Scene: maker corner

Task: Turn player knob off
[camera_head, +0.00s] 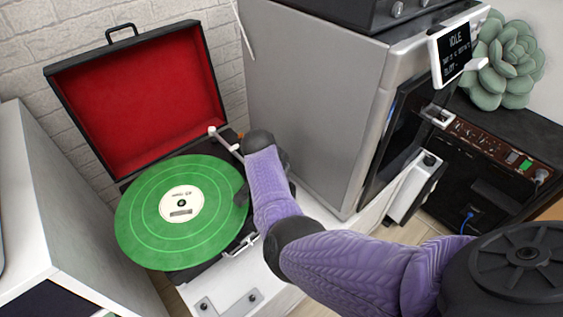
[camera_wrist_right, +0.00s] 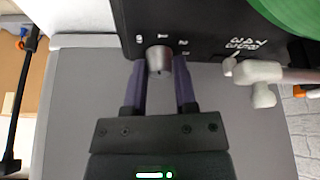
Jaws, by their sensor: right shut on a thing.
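The record player (camera_head: 184,269) is an open black case with a red-lined lid (camera_head: 150,105) and a green record (camera_head: 150,230) on it. In the right wrist view, the grey round player knob (camera_wrist_right: 159,58) stands on the black player panel (camera_wrist_right: 130,18), next to white printed marks. My right gripper (camera_wrist_right: 160,72) is shut on the knob, one purple finger on each side. In the head view my purple right arm hides the knob and most of the gripper. My left gripper is in neither view.
The white tonearm (camera_wrist_right: 262,74) is close to the right of my fingers in the wrist view. A large grey machine (camera_head: 310,95) with a small screen (camera_head: 455,53) stands right of the player. A white cabinet (camera_head: 50,190) is at left.

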